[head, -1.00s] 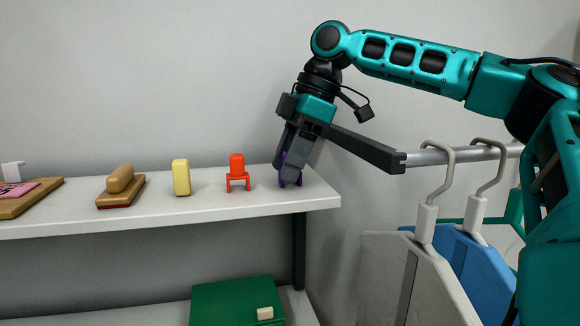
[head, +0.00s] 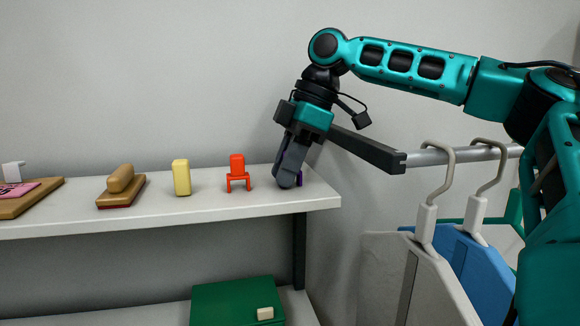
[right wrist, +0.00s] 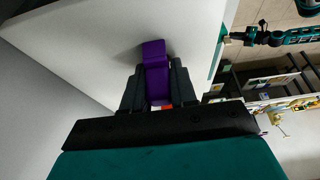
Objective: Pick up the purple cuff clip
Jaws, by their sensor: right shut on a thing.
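The purple cuff clip (head: 299,178) is near the right end of the white shelf's top board (head: 235,205). In the head view only a small strip of it shows beside the fingers. In the right wrist view the clip (right wrist: 155,60) sits between the two dark fingers, its far end sticking out past them. My right gripper (head: 287,178) reaches down to the board and is shut on the clip; it also shows in the right wrist view (right wrist: 158,82). I cannot tell whether the clip still touches the board. My left gripper is out of view.
An orange-red clip (head: 238,172), a yellow block (head: 181,178) and a wooden-handled brush (head: 121,185) stand left along the board. A green box (head: 235,300) is below.

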